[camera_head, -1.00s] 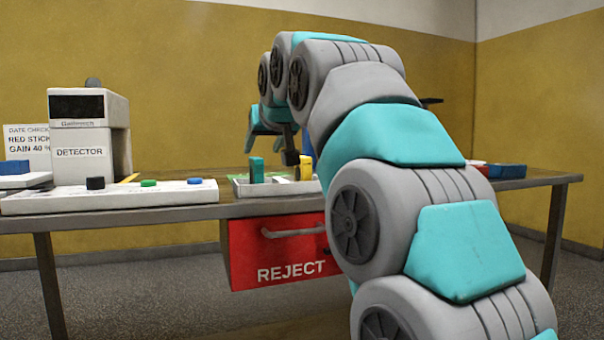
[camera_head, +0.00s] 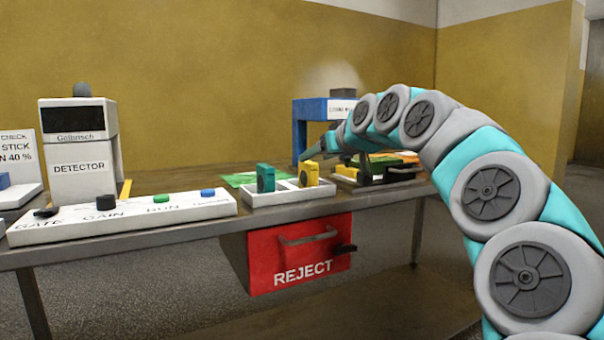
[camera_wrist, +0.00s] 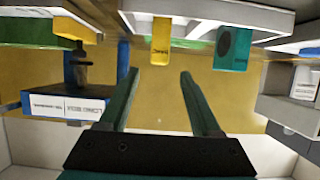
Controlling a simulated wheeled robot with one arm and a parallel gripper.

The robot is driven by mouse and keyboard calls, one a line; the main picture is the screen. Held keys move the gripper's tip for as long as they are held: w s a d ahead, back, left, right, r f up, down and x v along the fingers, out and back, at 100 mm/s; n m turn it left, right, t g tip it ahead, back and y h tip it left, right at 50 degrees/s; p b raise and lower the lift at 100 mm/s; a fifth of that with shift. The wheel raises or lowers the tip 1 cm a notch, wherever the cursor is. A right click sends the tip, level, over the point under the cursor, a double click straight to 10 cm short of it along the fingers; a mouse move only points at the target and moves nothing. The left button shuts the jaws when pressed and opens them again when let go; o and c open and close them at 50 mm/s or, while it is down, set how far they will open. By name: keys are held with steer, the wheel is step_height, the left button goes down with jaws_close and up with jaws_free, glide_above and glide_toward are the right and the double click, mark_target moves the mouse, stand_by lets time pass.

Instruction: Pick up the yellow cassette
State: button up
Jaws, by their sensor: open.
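The yellow cassette (camera_head: 309,174) stands upright at the right end of a shallow white tray (camera_head: 260,200) on the table. A green cassette (camera_head: 265,178) stands to its left in the same tray. In the wrist view, which appears upside down, the yellow cassette (camera_wrist: 161,42) hangs from the top edge, and the green cassette (camera_wrist: 231,48) is to its right. My gripper (camera_wrist: 159,76) is open and empty. Its fingertips point toward the yellow cassette, roughly in line with it, with a gap between.
A white control panel (camera_head: 130,215) and the detector (camera_head: 80,165) stand left of the tray. A blue box-like stand (camera_head: 300,125) is behind it. A dark fixture (camera_head: 372,174) is to the right. A red REJECT drawer (camera_head: 290,255) hangs under the table edge.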

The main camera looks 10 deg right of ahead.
mark_target(309, 162)
steer(key=shift+x, duration=3.1)
steer(key=shift+s+d+f, duration=0.1)
steer(key=shift+f, duration=0.05)
jaws_close()
